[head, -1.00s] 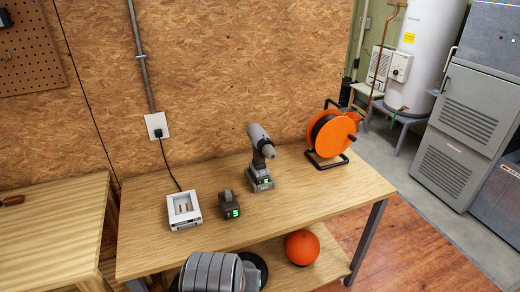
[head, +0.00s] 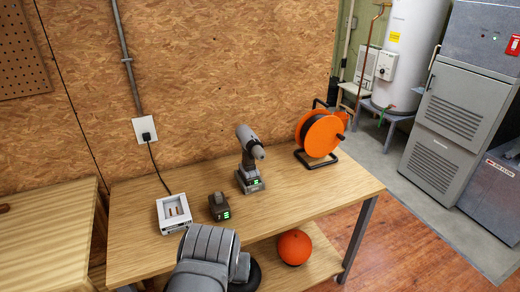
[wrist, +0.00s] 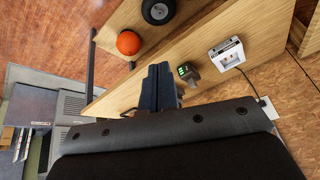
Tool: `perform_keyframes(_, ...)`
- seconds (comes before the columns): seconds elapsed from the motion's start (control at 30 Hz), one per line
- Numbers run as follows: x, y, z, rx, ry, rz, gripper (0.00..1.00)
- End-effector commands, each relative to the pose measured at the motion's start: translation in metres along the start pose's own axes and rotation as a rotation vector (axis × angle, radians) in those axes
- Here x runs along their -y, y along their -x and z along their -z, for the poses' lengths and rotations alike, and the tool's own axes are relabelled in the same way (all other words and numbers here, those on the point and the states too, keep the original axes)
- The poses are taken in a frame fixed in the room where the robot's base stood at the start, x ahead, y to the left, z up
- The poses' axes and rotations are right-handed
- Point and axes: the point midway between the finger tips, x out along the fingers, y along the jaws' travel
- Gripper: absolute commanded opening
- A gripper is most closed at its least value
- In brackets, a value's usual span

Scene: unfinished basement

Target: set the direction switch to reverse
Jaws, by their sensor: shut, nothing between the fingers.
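A grey cordless drill (head: 248,160) stands upright on the wooden workbench (head: 300,197), its chuck pointing right and toward me. Its foot shows green lights. The direction switch is too small to make out. My gripper (wrist: 160,72) shows in the wrist view as two dark fingers shut together with nothing between them, over the bench beside the spare battery (wrist: 188,72). The drill is mostly or wholly hidden there behind my gripper. In the head view only my grey arm shows at the bench's front edge; the fingers are hidden.
A white charger (head: 174,213) sits on the bench left of the spare battery (head: 219,206). An orange cable reel (head: 318,135) stands right of the drill. An orange ball (head: 294,247) lies on the lower shelf. The bench front right of the battery is clear.

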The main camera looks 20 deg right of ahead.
Motion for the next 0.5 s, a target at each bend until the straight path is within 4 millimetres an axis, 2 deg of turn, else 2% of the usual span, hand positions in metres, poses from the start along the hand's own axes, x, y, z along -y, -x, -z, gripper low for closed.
perform_keyframes(0.3,0.02,-0.007,0.083,0.091,-0.175,0.198,0.0)
perform_keyframes(0.5,0.021,-0.021,0.143,0.111,-0.288,0.331,0.0)
